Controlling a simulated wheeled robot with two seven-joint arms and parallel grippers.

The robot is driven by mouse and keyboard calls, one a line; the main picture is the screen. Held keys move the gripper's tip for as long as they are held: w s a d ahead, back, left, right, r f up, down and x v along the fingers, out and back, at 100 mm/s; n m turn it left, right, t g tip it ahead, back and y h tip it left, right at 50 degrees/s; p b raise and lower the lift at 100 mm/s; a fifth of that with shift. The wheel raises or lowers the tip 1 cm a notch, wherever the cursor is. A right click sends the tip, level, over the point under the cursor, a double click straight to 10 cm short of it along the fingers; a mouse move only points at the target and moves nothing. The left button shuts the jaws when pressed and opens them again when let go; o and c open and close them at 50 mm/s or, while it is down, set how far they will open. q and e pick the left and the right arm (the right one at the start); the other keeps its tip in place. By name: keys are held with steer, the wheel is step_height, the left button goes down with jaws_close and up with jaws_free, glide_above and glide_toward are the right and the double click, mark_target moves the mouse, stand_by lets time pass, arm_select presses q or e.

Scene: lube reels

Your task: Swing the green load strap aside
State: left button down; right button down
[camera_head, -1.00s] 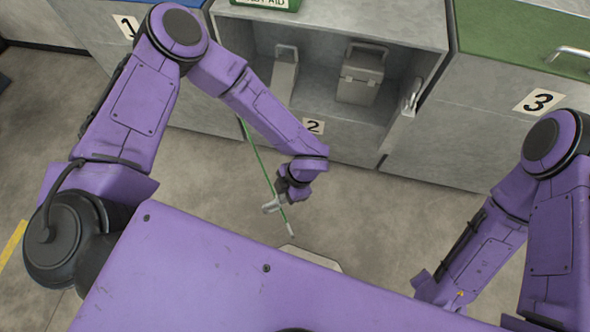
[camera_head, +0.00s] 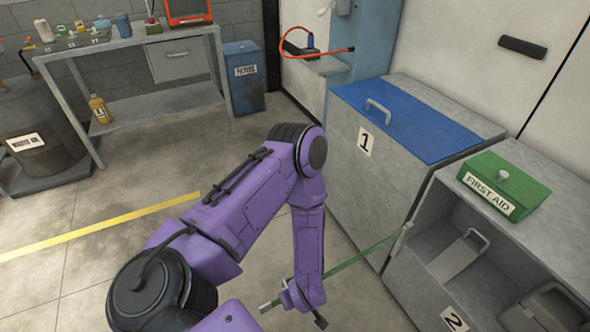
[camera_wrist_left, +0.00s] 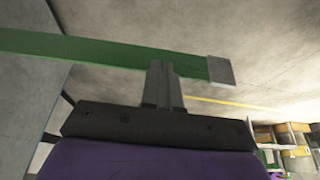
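The green load strap (camera_head: 358,257) runs from the left front edge of the open cabinet compartment marked 2 out over the floor, down to the lower left. Its grey metal end tip (camera_head: 268,305) sticks out past my left gripper (camera_head: 292,297). In the left wrist view the strap (camera_wrist_left: 75,46) crosses the picture, and the fingers of the left gripper (camera_wrist_left: 163,82) are close together on it, near the grey tip (camera_wrist_left: 220,71). The strap is stretched out fairly straight. My right gripper is not in view.
The grey cabinet marked 1 with a blue lid (camera_head: 410,115) stands beside the open compartment (camera_head: 450,215). A green first aid box (camera_head: 504,183) sits on top. A workbench (camera_head: 120,45), blue bin (camera_head: 243,78) and dark drum (camera_head: 40,130) stand at the back left. The floor between is clear.

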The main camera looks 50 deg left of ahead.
arm_select(q)
steer(key=shift+w+a, duration=0.1)
steer(key=shift+a, duration=0.15)
steer(key=s+d+r, duration=0.2)
steer(key=d+r, duration=0.5)
steer(key=r, duration=0.2)
steer(key=shift+d+r+p, duration=0.15)
steer(key=shift+d+p, duration=0.05)
steer(key=shift+p, duration=0.2)
